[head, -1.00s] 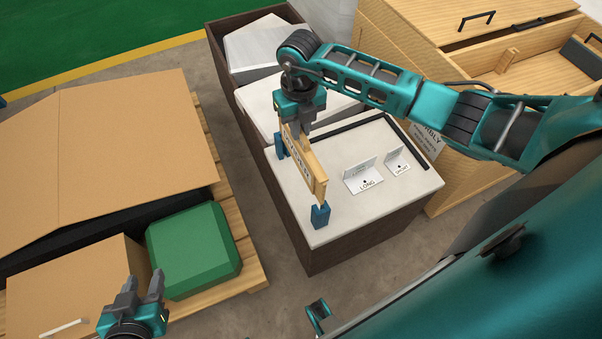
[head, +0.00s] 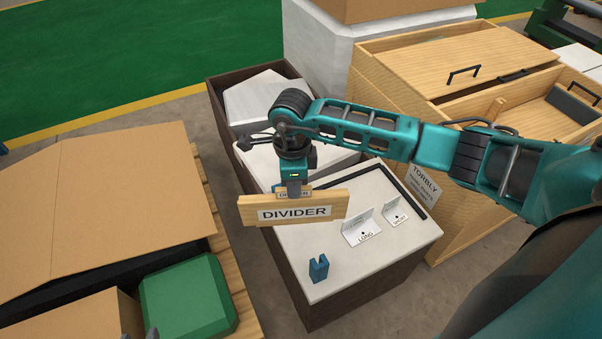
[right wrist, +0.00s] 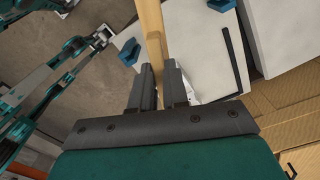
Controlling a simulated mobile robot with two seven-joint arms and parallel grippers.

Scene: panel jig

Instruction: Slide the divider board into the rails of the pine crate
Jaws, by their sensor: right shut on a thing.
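My right gripper (head: 293,190) is shut on the divider board (head: 250,211), a long pine board labelled DIVIDER. The board hangs level above the left edge of the white-topped bench, clear of the blue slotted holder (head: 318,268). In the right wrist view the board (right wrist: 151,35) runs up between the fingers (right wrist: 158,85). The pine crate (head: 395,95), with a TORBLY label, stands behind and right of the bench; its open part shows at right, and I cannot make out the rails. My left gripper (head: 139,334) shows only its parted fingertips at the bottom edge.
The white bench top (head: 375,260) holds a LONG card (head: 358,228), a SHORT card (head: 394,213) and a black angle strip (head: 405,195). A green box (head: 187,298) and cardboard boxes (head: 130,185) stand at left.

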